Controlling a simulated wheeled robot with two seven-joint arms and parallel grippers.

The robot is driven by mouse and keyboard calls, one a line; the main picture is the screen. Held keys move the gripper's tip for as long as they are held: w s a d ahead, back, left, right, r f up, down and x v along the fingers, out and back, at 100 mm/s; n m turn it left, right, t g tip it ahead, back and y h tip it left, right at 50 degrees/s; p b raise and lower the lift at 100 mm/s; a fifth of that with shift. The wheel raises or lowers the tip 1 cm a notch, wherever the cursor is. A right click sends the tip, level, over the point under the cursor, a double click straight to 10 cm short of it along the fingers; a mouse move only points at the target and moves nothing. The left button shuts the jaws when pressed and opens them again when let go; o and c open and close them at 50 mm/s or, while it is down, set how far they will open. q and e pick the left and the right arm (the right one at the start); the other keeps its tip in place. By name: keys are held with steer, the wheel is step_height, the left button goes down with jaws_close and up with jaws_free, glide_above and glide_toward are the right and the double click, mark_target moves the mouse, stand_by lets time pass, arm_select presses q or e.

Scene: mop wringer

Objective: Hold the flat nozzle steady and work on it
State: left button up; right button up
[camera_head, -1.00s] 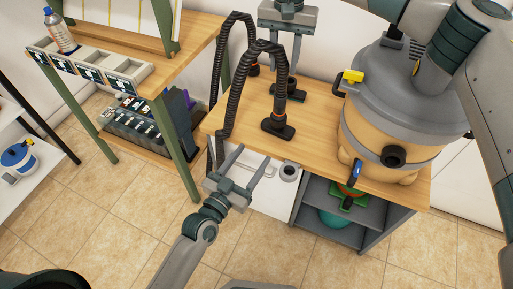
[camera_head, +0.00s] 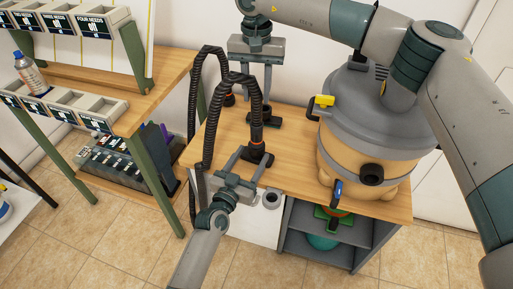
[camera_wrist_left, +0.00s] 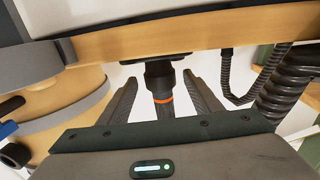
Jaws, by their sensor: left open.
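The flat nozzle, a dark foot on a ribbed black hose, stands near the table's front edge (camera_head: 257,153); I take it as the task's nozzle. My left gripper (camera_head: 252,158) is open, its fingers at either side of it. In the left wrist view, the nozzle's neck with its orange ring (camera_wrist_left: 163,98) shows between the open fingers (camera_wrist_left: 162,100), with no clear contact. My right gripper (camera_head: 258,92) points down above a second dark nozzle (camera_head: 266,120) farther back. Its fingers are apart; the near hose partly hides whether they hold anything.
The grey-lidded vacuum (camera_head: 372,135) fills the table's right side. A pale ring (camera_head: 271,199) sits at the front edge. Ribbed hoses (camera_head: 208,110) arch over the table's left part. A green-legged shelf (camera_head: 140,70) with bins stands left.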

mark_target(254, 153)
arm_select(q)
steer(key=shift+x, duration=2.25)
steer(key=c, duration=1.2)
arm_select(e)
steer(key=o, duration=0.3)
steer(key=shift+s+f, duration=0.25)
steer(key=shift+f, duration=0.4)
steer(key=s+f+t, duration=0.1)
steer(key=f, duration=0.1)
steer(key=s+a+f+m+t+h, duration=0.1)
steer(key=f+t, duration=0.1)
steer(key=s+f+m+t+h, duration=0.1)
steer(key=f, duration=0.1)
steer(key=shift+s+a, duration=0.15)
steer(key=shift+a, duration=0.05)
steer(key=shift+s+a+f+m+t, duration=0.4)
steer(key=shift+s+f+t, duration=0.1)
steer(key=shift+t, duration=0.2)
steer(key=shift+d+f, duration=0.1)
steer(key=shift+f, duration=0.05)
steer(key=shift+x, duration=4.35)
